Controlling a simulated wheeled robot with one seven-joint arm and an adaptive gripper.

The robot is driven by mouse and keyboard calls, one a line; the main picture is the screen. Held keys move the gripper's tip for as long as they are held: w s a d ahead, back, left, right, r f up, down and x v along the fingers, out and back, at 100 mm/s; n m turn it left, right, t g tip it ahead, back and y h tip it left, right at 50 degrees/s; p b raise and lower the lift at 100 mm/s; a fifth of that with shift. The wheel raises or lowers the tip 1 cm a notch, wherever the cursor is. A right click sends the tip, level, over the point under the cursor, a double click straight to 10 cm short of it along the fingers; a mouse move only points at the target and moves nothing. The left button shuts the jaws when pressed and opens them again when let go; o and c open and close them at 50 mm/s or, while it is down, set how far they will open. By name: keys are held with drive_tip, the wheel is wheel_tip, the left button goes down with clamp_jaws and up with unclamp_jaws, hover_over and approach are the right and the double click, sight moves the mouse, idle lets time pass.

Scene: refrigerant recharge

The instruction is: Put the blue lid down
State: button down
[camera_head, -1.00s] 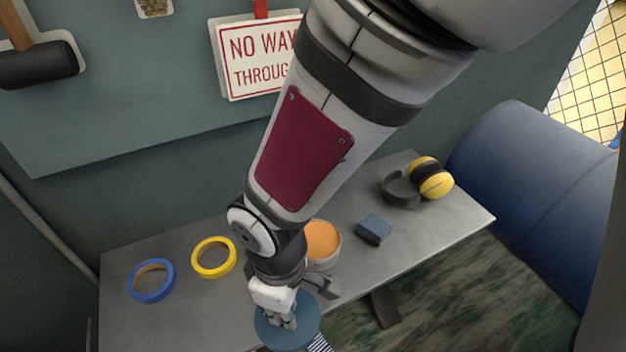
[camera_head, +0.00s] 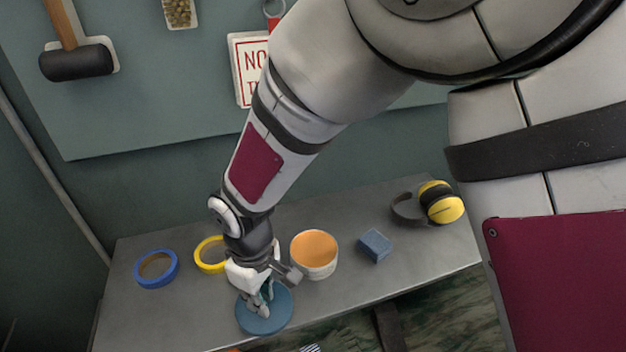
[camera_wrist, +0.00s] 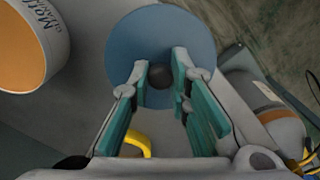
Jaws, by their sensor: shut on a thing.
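The blue lid (camera_head: 263,312) is a round flat disc with a dark knob at its centre. In the head view it is at the front edge of the grey table, below my gripper (camera_head: 264,296). In the wrist view the lid (camera_wrist: 160,28) lies beyond my fingers, and its knob (camera_wrist: 160,75) is between the teal finger pads (camera_wrist: 163,88). My gripper is shut on the lid's knob. I cannot tell whether the lid touches the table or hangs just above it. Part of the lid is hidden behind my fingers.
An open tub with orange contents (camera_head: 314,254) stands right of my gripper. A blue block (camera_head: 375,245) and yellow earmuffs (camera_head: 440,202) lie further right. Yellow tape (camera_head: 209,263) and blue tape (camera_head: 156,282) are at left. The grey table (camera_head: 340,290) has bare room right of the lid.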

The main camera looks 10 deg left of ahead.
drive_tip(key=w, duration=0.1)
drive_tip(key=w+a, duration=0.1)
drive_tip(key=shift+w+f, duration=0.15)
drive_tip(key=shift+w, duration=0.25)
drive_tip(key=shift+a+f, duration=0.1)
drive_tip(key=shift+f, duration=1.65)
drive_tip(key=shift+f+b, duration=0.1)
drive_tip(key=shift+b, duration=0.2)
drive_tip(key=c, duration=1.5)
unclamp_jaws()
wheel_tip(320, 180, up, 12)
drive_tip(key=shift+r+p, duration=0.15)
drive_tip(key=shift+p, duration=0.55)
